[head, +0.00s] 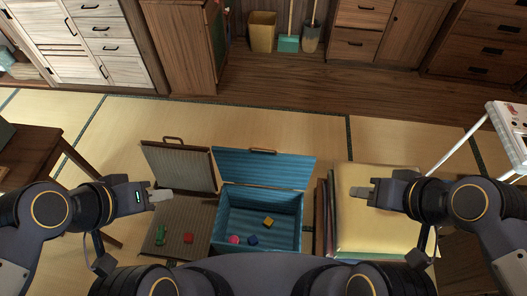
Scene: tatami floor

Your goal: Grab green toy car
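A small green toy (160,236), probably the green toy car, lies in the left part of an open brown box (205,222). It is too small to make out its details. My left gripper (165,195) is in the air above the brown box, further back than the green toy and apart from it. My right gripper (358,191) is over the left part of a stack of cushions (395,215). Nothing shows in either gripper. Their fingers are seen too small and side-on to tell open from shut.
A red toy (188,238) lies right of the green one. An open blue box (285,200) beside it holds a pink ball (234,239), a blue block (253,239) and a yellow block (268,222). A wooden table (30,150) stands left. Tatami behind the boxes is clear.

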